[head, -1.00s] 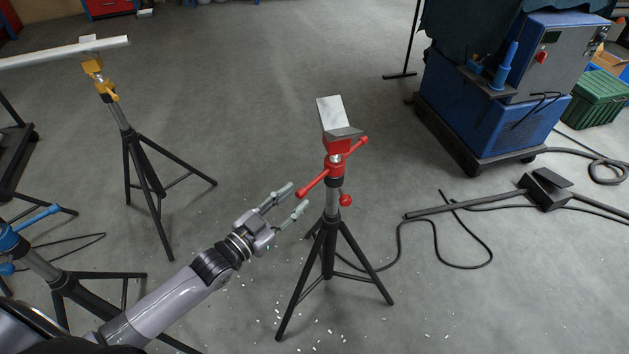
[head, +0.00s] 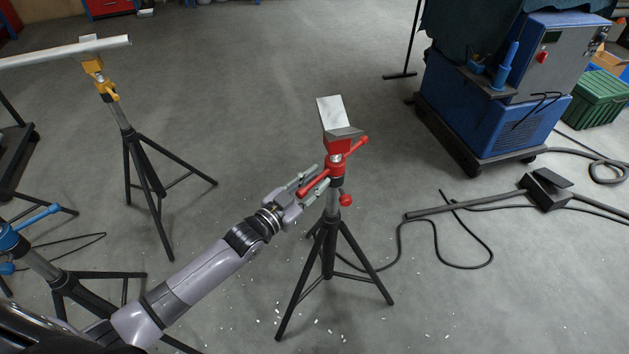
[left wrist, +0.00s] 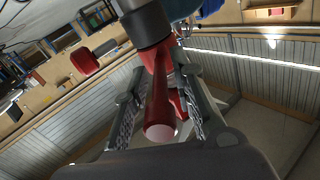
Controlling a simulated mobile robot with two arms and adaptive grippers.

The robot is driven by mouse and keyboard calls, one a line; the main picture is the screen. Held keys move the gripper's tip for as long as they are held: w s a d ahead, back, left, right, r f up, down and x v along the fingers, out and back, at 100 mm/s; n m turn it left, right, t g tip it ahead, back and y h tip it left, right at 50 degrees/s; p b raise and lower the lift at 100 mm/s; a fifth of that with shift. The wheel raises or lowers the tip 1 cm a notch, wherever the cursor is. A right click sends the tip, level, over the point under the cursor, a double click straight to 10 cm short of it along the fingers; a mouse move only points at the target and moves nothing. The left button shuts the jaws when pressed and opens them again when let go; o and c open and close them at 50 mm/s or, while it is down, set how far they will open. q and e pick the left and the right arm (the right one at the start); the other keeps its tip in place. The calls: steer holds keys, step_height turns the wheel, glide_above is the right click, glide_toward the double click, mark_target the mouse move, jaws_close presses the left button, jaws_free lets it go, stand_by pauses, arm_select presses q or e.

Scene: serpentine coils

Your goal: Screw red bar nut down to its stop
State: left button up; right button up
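The red bar nut (head: 335,167) sits on the neck of a black tripod stand (head: 329,245), under a grey V-shaped head (head: 333,118). One of its bars points down-left, the other up-right. My left gripper (head: 308,181) is at the down-left bar, one finger on each side of it. In the left wrist view the red bar (left wrist: 160,105) runs between the two fingers (left wrist: 160,112), with visible gaps beside it, so the gripper is open around it. A small red knob (head: 346,200) is on the stand below the nut. My right gripper is not in view.
A yellow-topped stand (head: 141,160) holds a pale pipe (head: 60,53) at the back left. A blue-handled stand (head: 38,217) is at the left. A blue machine (head: 500,95) stands at the back right. A black cable (head: 470,265) lies on the floor to the right.

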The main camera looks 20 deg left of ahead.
arm_select(q)
jaws_close()
stand_by(0.7)
